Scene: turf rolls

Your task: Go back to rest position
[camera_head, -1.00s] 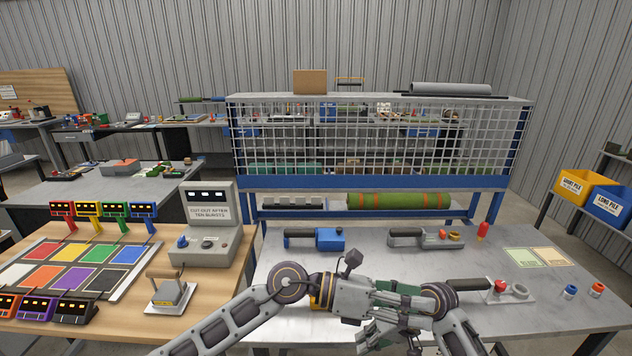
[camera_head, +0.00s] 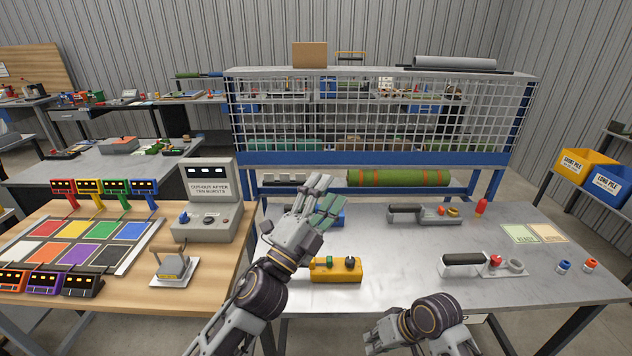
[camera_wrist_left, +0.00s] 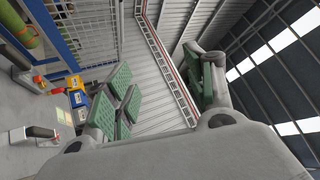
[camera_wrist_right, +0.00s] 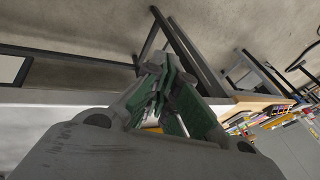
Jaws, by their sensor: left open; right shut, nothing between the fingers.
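A yellow control box (camera_head: 336,271) sits just right of my left forearm. A black-handled tool (camera_head: 466,259) lies on the right of the metal bench (camera_head: 400,290). A wire-mesh guard (camera_head: 370,115) stands behind. A wooden bench on the left holds a cutout box (camera_head: 208,210) and colour mat (camera_head: 85,245).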

